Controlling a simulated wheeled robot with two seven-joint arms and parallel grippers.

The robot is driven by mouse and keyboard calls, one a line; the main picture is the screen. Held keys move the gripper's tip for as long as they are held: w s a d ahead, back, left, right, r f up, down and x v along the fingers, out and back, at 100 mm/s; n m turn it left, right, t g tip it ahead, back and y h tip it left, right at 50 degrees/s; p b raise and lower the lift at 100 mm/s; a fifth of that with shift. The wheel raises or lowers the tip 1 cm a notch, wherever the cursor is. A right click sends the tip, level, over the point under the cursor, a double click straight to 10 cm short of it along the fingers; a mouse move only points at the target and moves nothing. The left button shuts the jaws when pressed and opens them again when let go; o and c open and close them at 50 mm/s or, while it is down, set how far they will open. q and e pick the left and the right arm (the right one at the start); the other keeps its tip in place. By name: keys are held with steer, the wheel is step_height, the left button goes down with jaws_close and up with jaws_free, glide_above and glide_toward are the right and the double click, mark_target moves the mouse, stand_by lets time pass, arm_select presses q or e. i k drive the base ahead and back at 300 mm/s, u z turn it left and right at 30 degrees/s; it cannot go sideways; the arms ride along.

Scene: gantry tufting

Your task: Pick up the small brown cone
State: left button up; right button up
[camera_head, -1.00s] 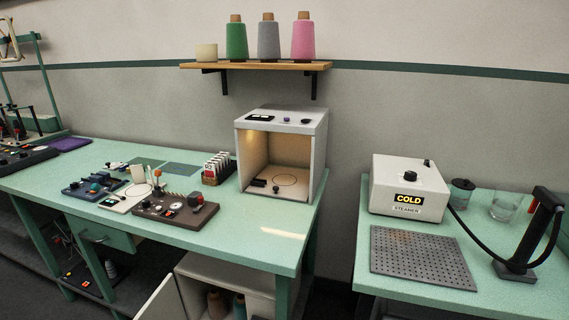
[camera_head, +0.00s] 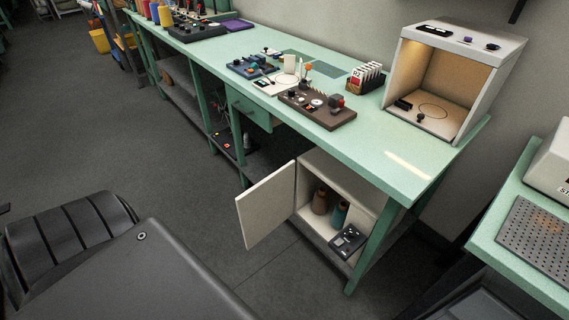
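A small brown cone (camera_head: 320,201) stands upright inside the open white cabinet (camera_head: 312,164) under the green table. A teal cone (camera_head: 339,213) stands just to its right, and the two look close together. I cannot tell whether they touch. Neither of my grippers is in view.
The cabinet door (camera_head: 266,207) hangs open to the left. A dark device (camera_head: 347,241) lies at the cabinet's front right. The green table (camera_head: 385,160) overhangs the cabinet, with a table leg (camera_head: 371,245) to its right. A drawer (camera_head: 250,111) is left of it.

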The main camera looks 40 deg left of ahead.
mark_target(320, 202)
steer(key=z, duration=3.1)
steer(key=k, duration=2.75)
steer(key=u, duration=2.25)
